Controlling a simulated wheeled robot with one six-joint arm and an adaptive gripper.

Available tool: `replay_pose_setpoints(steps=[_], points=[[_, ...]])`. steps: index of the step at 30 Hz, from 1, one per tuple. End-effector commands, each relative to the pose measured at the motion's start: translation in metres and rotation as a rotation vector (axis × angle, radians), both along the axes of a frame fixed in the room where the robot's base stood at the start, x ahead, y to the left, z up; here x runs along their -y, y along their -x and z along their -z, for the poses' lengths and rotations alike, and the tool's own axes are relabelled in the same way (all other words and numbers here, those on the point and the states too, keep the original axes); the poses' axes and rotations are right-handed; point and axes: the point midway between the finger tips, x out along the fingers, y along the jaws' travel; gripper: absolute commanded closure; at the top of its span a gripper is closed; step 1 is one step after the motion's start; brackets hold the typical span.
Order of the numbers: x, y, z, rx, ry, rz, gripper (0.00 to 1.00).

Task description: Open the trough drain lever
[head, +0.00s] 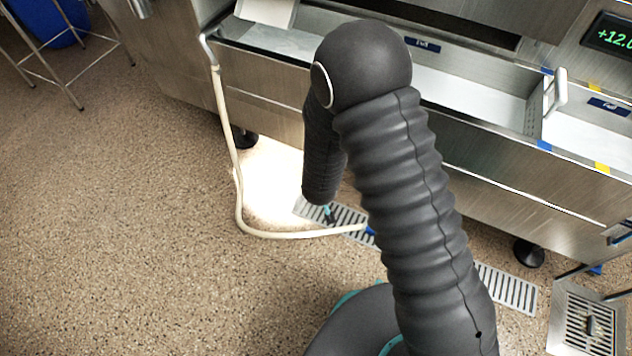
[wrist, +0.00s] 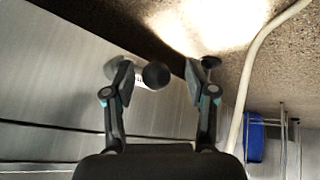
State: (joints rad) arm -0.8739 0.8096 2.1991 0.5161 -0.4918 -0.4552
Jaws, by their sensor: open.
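In the wrist view, a black round knob (wrist: 156,75), which looks like the end of the drain lever, shows between my fingers, nearer the left one. A pale stem runs from it toward the steel wall, partly behind the left finger. My gripper (wrist: 162,78) is open, with a finger on either side of the knob; I see no clear contact. In the head view my gripper (head: 330,213) is small and low, below the steel trough (head: 480,160), mostly hidden by my arm. I cannot make out the lever there.
A cream hose (head: 240,200) hangs from the trough's left end and runs along the floor by a drain grate (head: 510,288). A floor sink (head: 588,318) is at lower right. A blue bin (head: 45,20) stands far left. The floor at left is clear.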

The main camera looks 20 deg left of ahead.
Motion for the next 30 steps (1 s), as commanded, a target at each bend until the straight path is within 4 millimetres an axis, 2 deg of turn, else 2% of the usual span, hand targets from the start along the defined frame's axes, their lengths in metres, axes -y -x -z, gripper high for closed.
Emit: replay_pose_setpoints(steps=[7,21,30], points=[[0.002,0.008,-0.015,0.003,-0.003,-0.001,0.44],[0.021,0.05,-0.077,0.002,-0.002,-0.006,0.44],[0.027,0.064,-0.096,-0.001,0.0,-0.006,0.44]])
